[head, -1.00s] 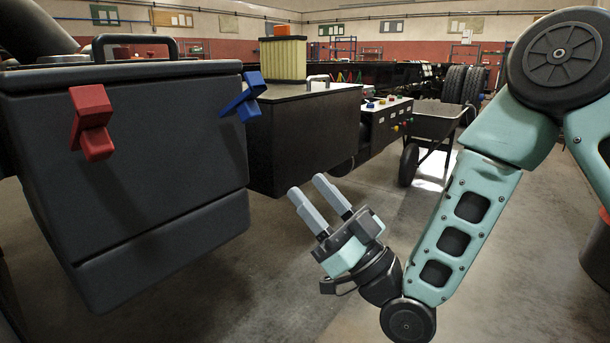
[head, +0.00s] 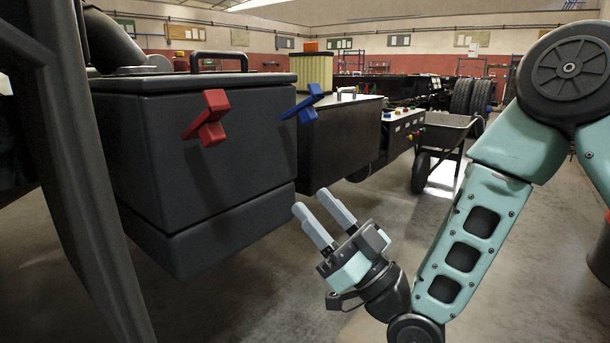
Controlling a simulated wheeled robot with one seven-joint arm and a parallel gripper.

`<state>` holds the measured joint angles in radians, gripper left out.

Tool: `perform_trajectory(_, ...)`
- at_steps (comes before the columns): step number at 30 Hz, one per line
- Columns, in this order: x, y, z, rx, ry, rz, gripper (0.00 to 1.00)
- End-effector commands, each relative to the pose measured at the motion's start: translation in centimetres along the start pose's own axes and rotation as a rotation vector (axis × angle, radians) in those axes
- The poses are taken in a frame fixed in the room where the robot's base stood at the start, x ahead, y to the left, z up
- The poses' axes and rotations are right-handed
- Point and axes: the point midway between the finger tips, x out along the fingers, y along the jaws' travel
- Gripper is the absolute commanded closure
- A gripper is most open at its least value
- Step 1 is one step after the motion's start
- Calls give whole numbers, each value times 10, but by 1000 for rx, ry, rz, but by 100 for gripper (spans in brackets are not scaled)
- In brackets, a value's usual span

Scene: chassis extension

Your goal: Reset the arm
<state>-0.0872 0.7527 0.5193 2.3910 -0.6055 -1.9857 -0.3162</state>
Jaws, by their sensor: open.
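My gripper (head: 322,215) is in the lower middle of the head view, at the end of my folded teal arm. Its two grey fingers are apart, with nothing between them, and point up and to the left. It hangs in free air over the floor, to the right of a dark box (head: 190,145) with a handle on top. A red lever (head: 207,120) and a blue lever (head: 304,104) show at the box's front and right edge. The gripper appears clear of both.
A second dark cabinet (head: 335,150) stands behind the box, with a ribbed yellowish block (head: 315,70) on it. A panel with coloured buttons (head: 405,128) and a wheelbarrow (head: 440,140) are farther back. A dark post-like part crosses the left. Concrete floor (head: 510,270) is open at the right.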

Motion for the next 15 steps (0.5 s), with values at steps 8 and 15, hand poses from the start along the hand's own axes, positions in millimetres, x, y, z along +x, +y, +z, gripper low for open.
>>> perform_trajectory(8, 6, -10, 15, -20, -124, -39, 55)
perform_trajectory(15, 9, -22, 36, -44, -307, -79, 55)
